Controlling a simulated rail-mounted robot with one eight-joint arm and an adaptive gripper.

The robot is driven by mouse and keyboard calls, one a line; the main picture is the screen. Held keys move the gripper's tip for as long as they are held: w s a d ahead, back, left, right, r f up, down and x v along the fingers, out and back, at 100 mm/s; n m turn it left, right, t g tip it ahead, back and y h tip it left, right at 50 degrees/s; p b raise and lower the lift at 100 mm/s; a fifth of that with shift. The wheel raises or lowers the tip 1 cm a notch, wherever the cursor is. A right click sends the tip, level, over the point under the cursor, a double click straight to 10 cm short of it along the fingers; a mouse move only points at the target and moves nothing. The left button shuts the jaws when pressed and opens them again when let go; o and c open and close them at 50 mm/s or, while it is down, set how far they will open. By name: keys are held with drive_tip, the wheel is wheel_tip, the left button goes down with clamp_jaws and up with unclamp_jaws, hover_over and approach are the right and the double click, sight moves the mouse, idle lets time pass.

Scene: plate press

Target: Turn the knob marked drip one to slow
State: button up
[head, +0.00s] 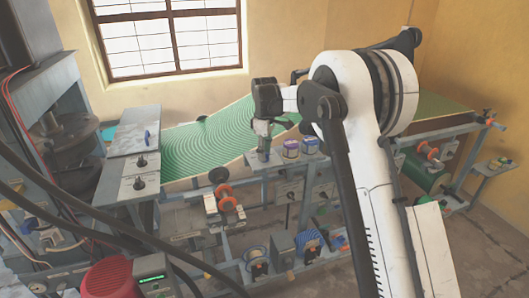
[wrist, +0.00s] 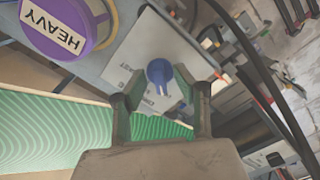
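In the wrist view my gripper (wrist: 154,82) has its two fingers apart, with nothing held between them. A blue knob (wrist: 159,71) shows beyond and between the fingertips, on a pale panel (wrist: 148,45) with dark lettering, partly hidden by the fingers. The lettering looks like it ends in "AST"; I cannot read a drip label. In the head view my gripper (head: 264,155) points down at the bench's front edge, left of a purple-topped pot (head: 290,149). The blue knob cannot be made out there with certainty.
The purple pot's lid (wrist: 62,22), marked HEAVY, is close at upper left in the wrist view. A blue-topped pot (head: 309,145) stands beside it. A green patterned sheet (head: 205,142) lies behind. Dark cables (head: 95,225) cross the lower left.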

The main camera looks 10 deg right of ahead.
clamp_jaws()
drive_tip(key=shift+m+b, duration=0.3)
drive_tip(key=shift+b, duration=0.05)
drive_tip(key=m+b, duration=0.3)
drive_tip(key=shift+f, duration=0.15)
drive_tip(key=m+b, duration=0.3)
drive_tip(key=m, duration=0.3)
drive_tip(key=shift+r, duration=0.2)
idle(0.5)
unclamp_jaws()
